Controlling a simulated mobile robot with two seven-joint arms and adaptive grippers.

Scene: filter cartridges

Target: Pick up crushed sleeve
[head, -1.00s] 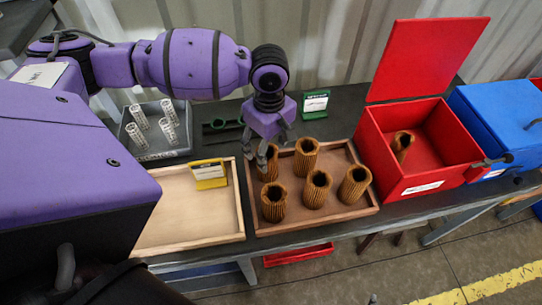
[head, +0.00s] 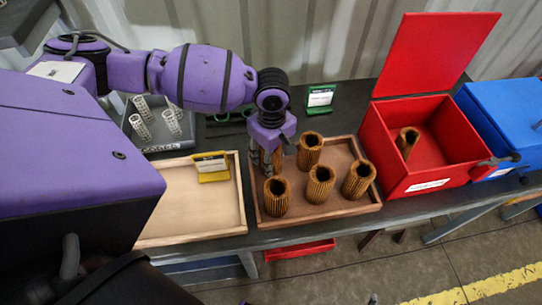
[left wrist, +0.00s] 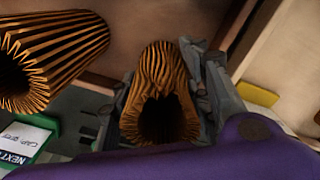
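A brown pleated sleeve (left wrist: 160,85) stands between the fingers of my left gripper (left wrist: 163,100); its mouth looks pinched and out of round. In the head view my left gripper (head: 266,158) is low over the back left of the brown wooden tray (head: 330,213), and its fingers hide most of that sleeve. The fingers flank the sleeve closely on both sides; I cannot tell whether they press on it. Several other pleated sleeves stand upright in the tray, among them a back one (head: 309,151) and a front left one (head: 277,196). My right gripper is out of view.
An open red box (head: 400,180) at the right holds one sleeve (head: 407,141). A blue box (head: 505,120) stands beyond it. A light tray (head: 190,220) with a yellow sign (head: 211,167) is left. A grey bin (head: 150,143) of white tubes and a green sign (head: 320,98) stand behind.

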